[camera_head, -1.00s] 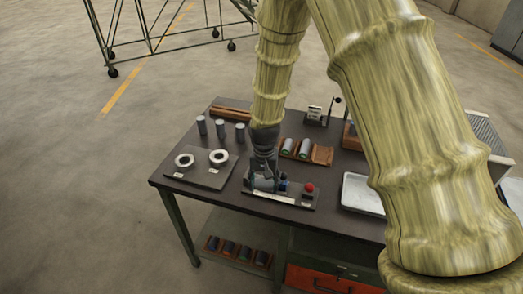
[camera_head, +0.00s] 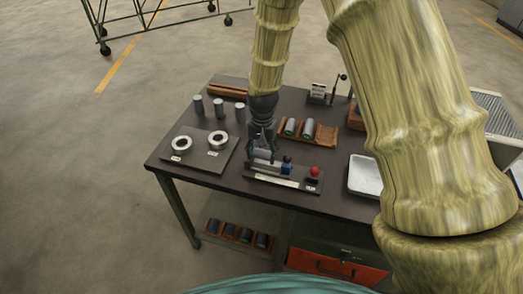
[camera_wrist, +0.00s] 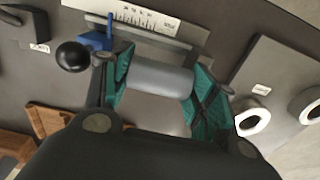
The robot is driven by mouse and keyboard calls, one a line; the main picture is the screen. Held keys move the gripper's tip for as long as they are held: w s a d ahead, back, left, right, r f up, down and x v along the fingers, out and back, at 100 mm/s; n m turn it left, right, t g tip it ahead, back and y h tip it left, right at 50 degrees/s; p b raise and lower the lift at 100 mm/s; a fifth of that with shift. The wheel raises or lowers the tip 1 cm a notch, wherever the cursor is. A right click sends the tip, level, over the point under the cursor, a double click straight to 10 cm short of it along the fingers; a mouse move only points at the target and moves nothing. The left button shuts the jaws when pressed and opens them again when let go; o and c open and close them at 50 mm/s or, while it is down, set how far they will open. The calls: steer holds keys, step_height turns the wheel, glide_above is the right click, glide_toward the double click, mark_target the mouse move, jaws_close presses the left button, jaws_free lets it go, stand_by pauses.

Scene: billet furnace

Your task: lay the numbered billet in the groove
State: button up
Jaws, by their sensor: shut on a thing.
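My gripper (camera_head: 262,148) points down over the measuring fixture (camera_head: 254,175) near the table's front edge. Its green-padded fingers are shut on a plain grey cylindrical billet (camera_wrist: 160,82), held by its ends. The billet (camera_head: 262,155) lies level, roughly lengthwise along the fixture. No number is readable on the billet.
A wooden rack (camera_head: 330,137) holds two green-ended billets behind the fixture. A plate with two rings (camera_head: 217,140) lies left. Several grey cylinders (camera_head: 219,107) stand behind it. A white tray (camera_head: 364,177) lies right. More billets lie on the lower shelf (camera_head: 227,233).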

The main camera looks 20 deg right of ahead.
mark_target(263, 167)
steer(key=shift+s+f+b, duration=0.25)
steer(key=shift+f+b, duration=0.25)
steer(key=shift+f, duration=0.15)
steer(key=shift+s+f+b, duration=0.25)
steer(key=shift+f+b, duration=0.2)
steer(key=shift+f, duration=0.15)
steer(key=shift+s+a+f, duration=0.1)
steer(key=shift+f, duration=0.15)
steer(key=shift+c, duration=0.8)
steer(key=shift+f, duration=0.35)
steer(key=shift+c, duration=0.8)
steer(key=shift+o, duration=0.9)
steer(key=shift+w+f, duration=0.3)
steer(key=shift+f, duration=0.2)
steer(key=shift+s+d+r, duration=0.1)
steer(key=shift+d+r, duration=0.15)
steer(key=shift+c, duration=0.4)
steer(key=o, duration=1.9)
steer(key=shift+a, duration=0.1)
steer(key=shift+c, duration=0.2)
steer(key=shift+o, duration=1.1)
steer(key=shift+w+a+f, duration=0.1)
steer(key=shift+w, duration=0.25)
